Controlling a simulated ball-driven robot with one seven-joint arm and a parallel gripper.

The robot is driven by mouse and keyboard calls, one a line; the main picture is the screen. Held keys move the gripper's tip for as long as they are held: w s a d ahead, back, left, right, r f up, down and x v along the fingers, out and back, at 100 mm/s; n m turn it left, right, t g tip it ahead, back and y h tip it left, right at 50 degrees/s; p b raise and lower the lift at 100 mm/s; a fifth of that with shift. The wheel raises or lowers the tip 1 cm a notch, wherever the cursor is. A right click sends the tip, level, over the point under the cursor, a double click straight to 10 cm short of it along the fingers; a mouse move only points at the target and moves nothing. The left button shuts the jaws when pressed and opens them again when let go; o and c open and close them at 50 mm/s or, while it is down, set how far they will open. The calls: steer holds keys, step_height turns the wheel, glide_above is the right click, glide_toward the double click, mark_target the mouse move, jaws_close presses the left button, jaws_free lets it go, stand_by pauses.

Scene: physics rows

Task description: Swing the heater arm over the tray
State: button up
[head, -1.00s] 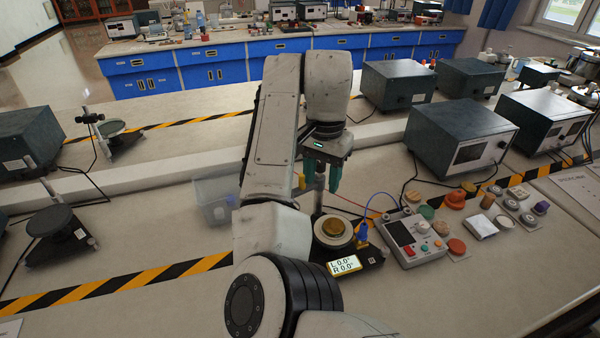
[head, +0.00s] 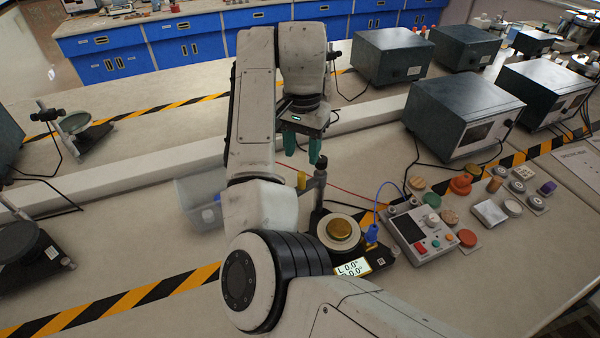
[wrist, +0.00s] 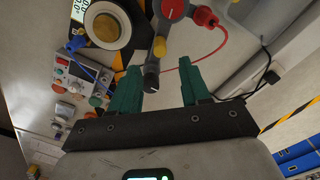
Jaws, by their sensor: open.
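The tray, a round gold pan (head: 341,229) on a pale ring, sits on a black base with a lit readout. In the wrist view the tray (wrist: 106,29) is at the upper left. The heater arm (head: 318,192) appears as a dark post beside the tray's far left side, with a yellow piece. In the wrist view the heater arm (wrist: 160,47) has a red plug, a yellow collar and a dark knob-like end, beside the tray. My gripper (head: 303,162) is open, and its green fingers (wrist: 160,85) appear to either side of that dark end. I cannot tell whether they touch it.
A control box (head: 415,230) with a red switch stands right of the tray, joined by a blue cable. Coloured caps and jars lie beyond it. A clear bin (head: 200,200) stands left, partly behind my arm. A dark instrument box (head: 465,118) stands at right. Bench at left is mostly clear.

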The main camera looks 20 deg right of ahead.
mark_target(302, 173)
step_height(302, 173, down, 8)
steer(key=shift+f+p, duration=0.25)
steer(key=shift+p, duration=0.35)
steer(key=shift+c, duration=0.3)
jaws_close()
